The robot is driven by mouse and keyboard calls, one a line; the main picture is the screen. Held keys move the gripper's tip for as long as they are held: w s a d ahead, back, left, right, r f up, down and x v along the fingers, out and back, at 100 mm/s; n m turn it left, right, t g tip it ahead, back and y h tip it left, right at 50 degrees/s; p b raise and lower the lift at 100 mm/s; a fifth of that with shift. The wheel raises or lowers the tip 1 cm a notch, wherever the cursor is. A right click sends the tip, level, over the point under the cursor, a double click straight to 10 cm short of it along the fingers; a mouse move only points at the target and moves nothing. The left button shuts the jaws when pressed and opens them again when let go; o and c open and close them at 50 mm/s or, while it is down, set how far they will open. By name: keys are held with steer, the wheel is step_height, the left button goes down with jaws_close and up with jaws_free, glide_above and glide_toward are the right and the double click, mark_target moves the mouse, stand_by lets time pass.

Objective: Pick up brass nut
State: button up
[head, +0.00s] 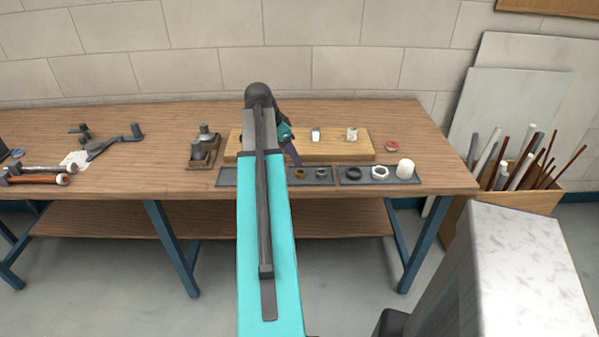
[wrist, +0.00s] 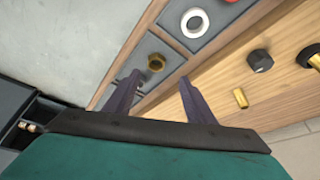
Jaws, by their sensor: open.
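The brass nut (wrist: 155,62) lies in a grey tray compartment in the wrist view, just beyond and between my fingertips. In the head view a small brass-coloured ring (head: 300,173), which looks like the same nut, lies in the left tray at the table's front edge. My gripper (wrist: 160,78) is open, with nothing between its fingers. In the head view only a dark finger of my gripper (head: 293,154) shows beside the arm, above the board's front edge. The arm hides part of the left tray and board.
A wooden board (head: 240,143) lies behind the trays. A grey nut (head: 321,173), a black ring (head: 354,173), a white nut (head: 380,172) and a white cylinder (head: 406,169) line the trays. A red roll (head: 391,146) sits right of the board. Tools lie at left.

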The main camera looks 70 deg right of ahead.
steer(key=shift+x, duration=1.2)
steer(key=shift+s+f+p, duration=0.3)
steer(key=shift+f+p, duration=0.15)
steer(key=shift+f, duration=0.25)
steer(key=shift+s+f+p, duration=0.25)
steer(key=shift+f+p, duration=0.15)
steer(key=shift+f, duration=0.35)
steer(key=shift+x, duration=1.1)
steer(key=c, duration=1.2)
steer(key=shift+o, duration=0.2)
steer(key=shift+d+r, duration=0.1)
steer(key=shift+r, duration=0.05)
